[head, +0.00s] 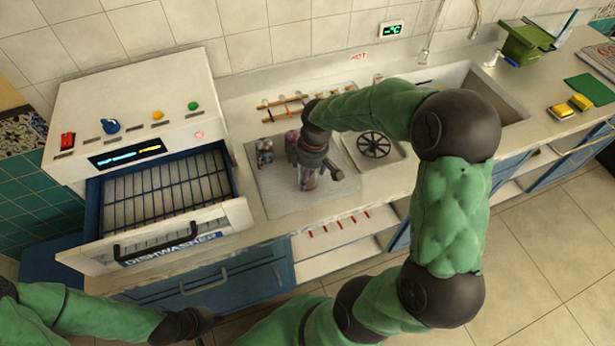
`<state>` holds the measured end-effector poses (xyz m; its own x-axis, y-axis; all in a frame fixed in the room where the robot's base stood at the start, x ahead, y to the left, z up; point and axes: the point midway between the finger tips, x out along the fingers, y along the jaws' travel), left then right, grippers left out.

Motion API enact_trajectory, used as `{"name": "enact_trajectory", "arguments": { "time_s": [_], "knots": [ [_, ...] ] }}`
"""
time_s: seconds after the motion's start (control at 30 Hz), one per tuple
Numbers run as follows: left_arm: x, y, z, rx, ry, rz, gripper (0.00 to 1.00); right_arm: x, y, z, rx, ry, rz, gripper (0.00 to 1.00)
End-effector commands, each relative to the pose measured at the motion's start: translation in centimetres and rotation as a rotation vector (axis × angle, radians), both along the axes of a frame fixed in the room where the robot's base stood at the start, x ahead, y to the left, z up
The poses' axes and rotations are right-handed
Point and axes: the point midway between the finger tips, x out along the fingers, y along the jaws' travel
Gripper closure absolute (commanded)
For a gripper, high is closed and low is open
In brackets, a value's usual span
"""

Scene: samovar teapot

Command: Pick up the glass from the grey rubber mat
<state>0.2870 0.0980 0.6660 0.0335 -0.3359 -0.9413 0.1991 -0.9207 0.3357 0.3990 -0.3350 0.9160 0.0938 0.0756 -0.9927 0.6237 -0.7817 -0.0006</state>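The grey rubber mat (275,205) lies on the counter right of the dishwasher. A small patterned glass (264,153) stands near its upper left part. Another reddish patterned glass (307,179) is on the middle of the mat, directly under my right gripper (316,165), whose dark fingers come down around its upper part and partly hide it. I cannot tell whether the fingers touch or grip it. My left gripper (200,320) is low at the bottom edge, away from the mat, and its fingers do not show clearly.
The open dishwasher (150,100) has its wire rack (165,190) pulled out left of the mat. A sink with a round drain (373,145) lies right of it. A small rack with sticks (283,107) stands behind the mat. Yellow sponges (570,106) and a green container (525,42) are far right.

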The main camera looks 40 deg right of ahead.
Motion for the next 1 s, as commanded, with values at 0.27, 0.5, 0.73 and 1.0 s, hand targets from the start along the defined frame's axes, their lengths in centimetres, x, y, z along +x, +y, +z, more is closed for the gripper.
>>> {"name": "enact_trajectory", "arguments": {
  "time_s": [0.27,0.5,0.73,1.0],
  "knots": [
    [0.00,-0.01,-0.61,0.000,0.000,0.000,1.00,0.20,0.11,-1.70,-0.001,-0.001,0.001,0.22],
    [0.01,0.01,-0.59,0.000,0.000,0.000,1.00,0.18,0.13,-1.66,0.000,0.000,0.001,0.64],
    [0.00,0.00,-0.59,0.000,0.000,0.000,1.00,0.15,0.17,-1.71,0.001,0.001,0.001,0.82],
    [0.00,0.00,-0.54,0.000,0.000,0.000,1.00,0.11,0.22,-1.59,0.002,0.003,0.001,0.82]
  ]
}}
